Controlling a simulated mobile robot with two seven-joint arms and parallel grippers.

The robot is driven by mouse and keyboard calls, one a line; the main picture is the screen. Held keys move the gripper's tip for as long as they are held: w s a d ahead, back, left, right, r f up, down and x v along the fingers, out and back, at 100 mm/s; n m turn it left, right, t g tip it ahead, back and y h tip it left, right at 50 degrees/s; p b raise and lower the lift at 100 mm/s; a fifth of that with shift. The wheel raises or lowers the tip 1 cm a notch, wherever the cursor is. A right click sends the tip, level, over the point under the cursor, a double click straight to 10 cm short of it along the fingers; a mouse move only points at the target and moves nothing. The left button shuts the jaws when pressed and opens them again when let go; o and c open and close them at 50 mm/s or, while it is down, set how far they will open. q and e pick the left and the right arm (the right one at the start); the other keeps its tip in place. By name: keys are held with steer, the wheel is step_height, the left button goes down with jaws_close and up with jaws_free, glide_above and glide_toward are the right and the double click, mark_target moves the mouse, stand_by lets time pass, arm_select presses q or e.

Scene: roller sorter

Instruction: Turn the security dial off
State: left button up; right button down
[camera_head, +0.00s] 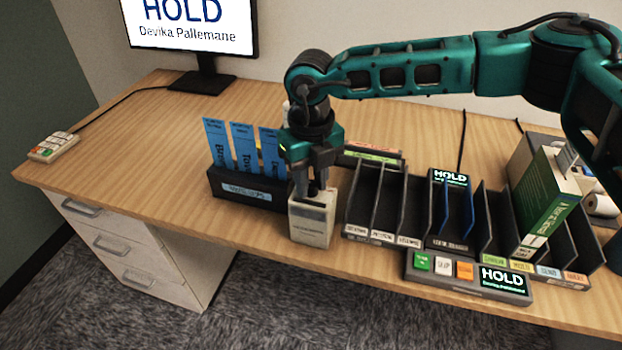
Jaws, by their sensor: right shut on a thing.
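A small off-white box (309,226) stands on the desk near its front edge, just left of the sorter trays. I take it to be the unit with the security dial. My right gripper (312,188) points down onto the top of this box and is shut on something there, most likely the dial. The fingers hide the dial, so its setting cannot be read. My left gripper is not in view.
A dark holder (245,190) with blue cards stands close left of the box. Dark sorter trays (385,215) stand close right, with a button panel (468,278) before them. A monitor (190,25) stands behind. The desk's left part is mostly clear.

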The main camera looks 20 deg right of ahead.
mark_target(312, 184)
stand_by(0.4)
steer(key=c, duration=0.9)
jaws_free()
steer(key=shift+o, duration=0.2)
step_height(312, 184, up, 13)
steer(key=shift+s+f, duration=0.1)
